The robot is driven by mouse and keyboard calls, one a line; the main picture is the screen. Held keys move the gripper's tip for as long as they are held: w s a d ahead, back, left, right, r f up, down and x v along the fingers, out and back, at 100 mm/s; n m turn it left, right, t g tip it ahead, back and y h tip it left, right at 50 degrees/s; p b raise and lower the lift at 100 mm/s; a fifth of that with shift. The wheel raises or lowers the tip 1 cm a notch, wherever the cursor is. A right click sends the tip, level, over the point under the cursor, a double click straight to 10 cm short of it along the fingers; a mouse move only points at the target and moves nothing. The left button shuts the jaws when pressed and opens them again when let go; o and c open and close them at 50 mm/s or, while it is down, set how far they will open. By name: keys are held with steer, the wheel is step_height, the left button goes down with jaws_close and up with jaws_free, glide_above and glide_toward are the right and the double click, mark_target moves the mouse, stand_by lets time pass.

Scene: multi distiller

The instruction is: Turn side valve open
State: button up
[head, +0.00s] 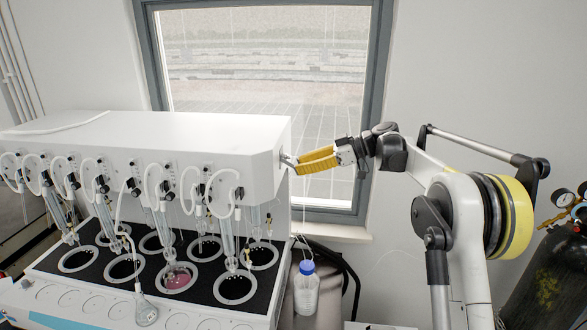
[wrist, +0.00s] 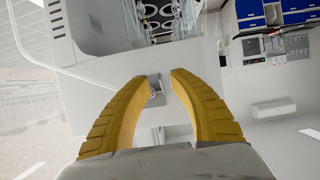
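The distiller (head: 150,135) is a long white box with glass tubes hanging over a black deck. The side valve (wrist: 155,86) is a small grey metal fitting on its right end wall, and it also shows in the head view (head: 286,159). My gripper (head: 299,166) has two yellow ribbed fingers pointing left at the valve. In the wrist view the fingers of my gripper (wrist: 159,77) are spread apart, with the valve showing between the tips and a gap on each side. The valve's handle position is too small to tell.
A clear bottle with a blue cap (head: 306,287) stands below my gripper. A window (head: 265,70) lies behind. A black gas cylinder (head: 550,275) with gauges stands at the far right. In the wrist view, blue cabinets (wrist: 250,12) show at the upper right.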

steer(key=v, duration=0.9)
steer(key=shift+d, duration=0.1)
